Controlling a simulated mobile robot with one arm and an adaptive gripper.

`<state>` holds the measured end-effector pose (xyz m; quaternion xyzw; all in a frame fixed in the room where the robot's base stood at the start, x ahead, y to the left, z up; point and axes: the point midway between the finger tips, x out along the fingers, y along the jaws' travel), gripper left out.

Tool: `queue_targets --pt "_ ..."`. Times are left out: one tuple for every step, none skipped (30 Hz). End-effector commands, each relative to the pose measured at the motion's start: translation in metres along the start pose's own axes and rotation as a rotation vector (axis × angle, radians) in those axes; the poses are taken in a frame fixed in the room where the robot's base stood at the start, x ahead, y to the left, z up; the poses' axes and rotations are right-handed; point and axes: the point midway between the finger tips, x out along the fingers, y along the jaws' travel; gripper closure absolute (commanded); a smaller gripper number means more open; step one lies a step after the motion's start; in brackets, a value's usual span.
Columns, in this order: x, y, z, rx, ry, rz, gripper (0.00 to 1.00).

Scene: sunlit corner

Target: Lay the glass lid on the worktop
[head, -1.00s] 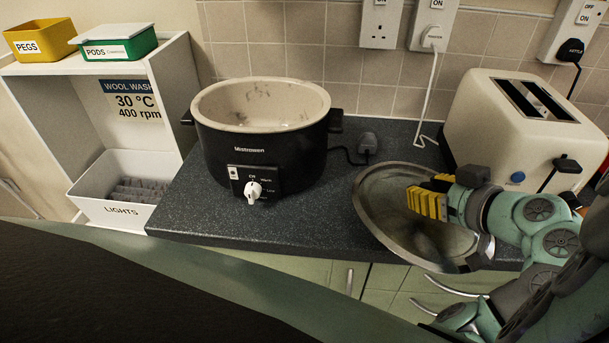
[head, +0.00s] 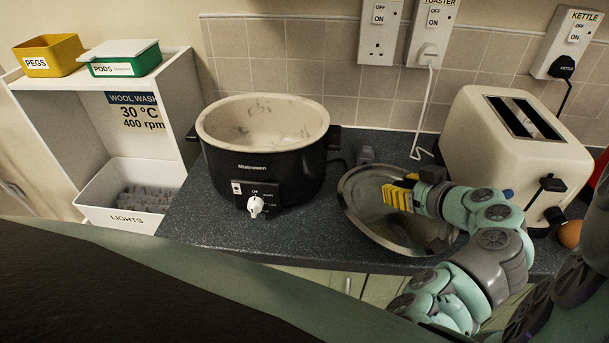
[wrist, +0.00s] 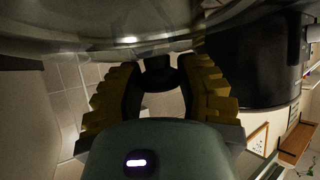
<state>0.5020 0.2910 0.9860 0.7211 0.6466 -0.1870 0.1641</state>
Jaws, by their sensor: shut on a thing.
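The round glass lid (head: 362,205) with its metal rim is over the worktop (head: 300,237), between the slow cooker and the toaster. My gripper (head: 398,195), with yellow fingers, is at the lid's middle. In the wrist view, my gripper (wrist: 158,78) is shut on the lid's dark knob (wrist: 158,72), and the glass of the lid (wrist: 200,14) fills the top. The fingers hide part of the knob.
The black slow cooker (head: 265,165) stands open just left of the lid. The cream toaster (head: 500,150) is to the right, with a brown egg-like object (head: 570,234) near it. Worktop is bare in front of the cooker.

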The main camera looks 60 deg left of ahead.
Motion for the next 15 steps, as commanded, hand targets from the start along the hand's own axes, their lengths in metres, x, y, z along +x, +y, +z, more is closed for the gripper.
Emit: queue_targets --pt "0.001 0.001 0.003 0.004 0.003 0.002 1.00" --pt "0.002 0.002 0.005 0.002 0.004 0.004 1.00" --pt "0.004 0.002 0.008 0.003 0.004 0.006 1.00" --pt "0.005 0.002 0.010 0.003 0.004 0.006 1.00" --pt "0.006 0.002 0.011 0.002 0.004 0.004 1.00" --pt "0.007 0.002 0.013 0.003 0.005 0.003 1.00" --pt "0.007 0.002 0.014 0.003 0.005 0.004 1.00" --pt "0.008 0.002 0.015 0.002 0.006 0.004 1.00" --pt "0.008 0.002 0.015 0.002 0.006 0.005 1.00" --pt "0.008 0.002 0.015 0.001 0.006 0.005 1.00" --pt "0.008 0.002 0.015 0.001 0.006 0.006 1.00" --pt "0.008 0.002 0.015 0.001 0.006 0.006 1.00" --pt "0.008 0.002 0.015 0.001 0.006 0.006 1.00" --pt "0.008 0.002 0.015 0.001 0.006 0.006 1.00" --pt "0.008 0.002 0.015 0.001 0.006 0.007 1.00"
